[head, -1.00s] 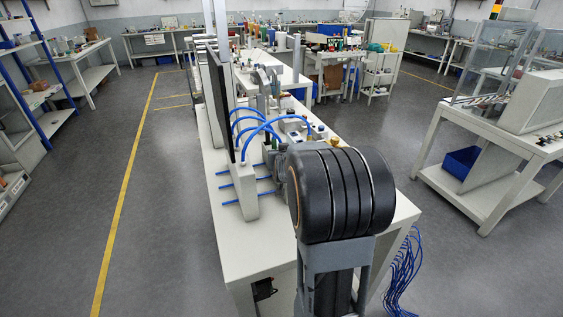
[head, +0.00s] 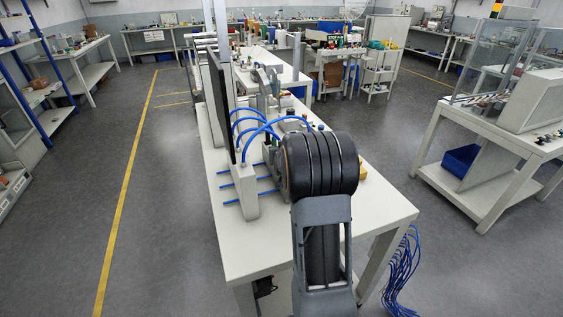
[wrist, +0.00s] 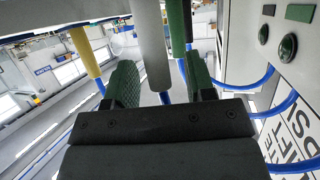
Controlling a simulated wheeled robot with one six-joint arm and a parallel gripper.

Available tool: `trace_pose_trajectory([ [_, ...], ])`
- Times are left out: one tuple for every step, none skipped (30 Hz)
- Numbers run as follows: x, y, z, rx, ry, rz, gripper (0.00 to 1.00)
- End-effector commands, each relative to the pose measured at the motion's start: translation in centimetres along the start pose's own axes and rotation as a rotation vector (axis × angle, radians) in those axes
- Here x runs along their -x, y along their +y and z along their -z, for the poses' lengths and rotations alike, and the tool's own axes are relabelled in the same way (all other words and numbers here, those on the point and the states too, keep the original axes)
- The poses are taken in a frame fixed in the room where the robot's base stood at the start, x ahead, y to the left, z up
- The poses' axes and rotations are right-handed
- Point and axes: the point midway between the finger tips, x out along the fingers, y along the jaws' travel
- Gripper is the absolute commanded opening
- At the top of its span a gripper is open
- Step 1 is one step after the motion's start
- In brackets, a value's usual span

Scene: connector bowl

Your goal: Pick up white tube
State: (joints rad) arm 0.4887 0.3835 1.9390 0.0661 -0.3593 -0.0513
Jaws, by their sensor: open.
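In the wrist view, the white tube (wrist: 151,45) runs down from the top edge, with a blue end below it. It lies between the two green-padded fingers of my gripper (wrist: 160,82), which are open with gaps beside it. A yellow tube (wrist: 85,52) is outside the left finger. A dark green tube (wrist: 177,35) is close to the right finger. In the head view, my own arm hides the gripper and the white tube.
A grey panel with dark round knobs (wrist: 288,47) and blue hoses (wrist: 285,105) is close on the right. In the head view, the white workbench (head: 250,250) carries a pale block with blue hoses (head: 243,190). The bench's front right is clear.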

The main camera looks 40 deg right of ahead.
Motion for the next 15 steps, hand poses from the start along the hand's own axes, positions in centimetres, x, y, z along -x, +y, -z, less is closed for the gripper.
trace_pose_trajectory([
  [0.01, 0.0, 0.0, 0.0, 0.0, 0.0, 0.5],
  [0.01, 0.0, 0.0, 0.0, 0.0, 0.0, 0.5],
  [0.02, 0.0, 0.0, 0.0, 0.0, 0.0, 0.48],
  [0.02, 0.0, 0.0, 0.0, 0.0, 0.0, 0.45],
  [0.02, 0.0, 0.0, 0.0, 0.0, 0.0, 0.42],
  [0.02, 0.0, 0.0, 0.0, 0.0, 0.0, 0.38],
  [0.03, 0.0, 0.0, 0.0, 0.0, 0.0, 0.35],
  [0.03, 0.0, 0.0, 0.0, 0.0, 0.0, 0.33],
  [0.03, 0.0, 0.0, 0.0, 0.0, 0.0, 0.29],
  [0.03, 0.0, 0.0, 0.0, 0.0, 0.0, 0.26],
  [0.03, 0.0, 0.01, 0.0, 0.0, 0.0, 0.23],
  [0.03, 0.0, 0.01, 0.0, 0.0, 0.0, 0.19],
  [0.03, 0.0, 0.01, 0.0, 0.0, 0.0, 0.16],
  [0.04, 0.0, 0.01, 0.0, 0.0, 0.0, 0.13],
  [0.04, 0.0, 0.01, 0.0, 0.0, 0.0, 0.1],
])
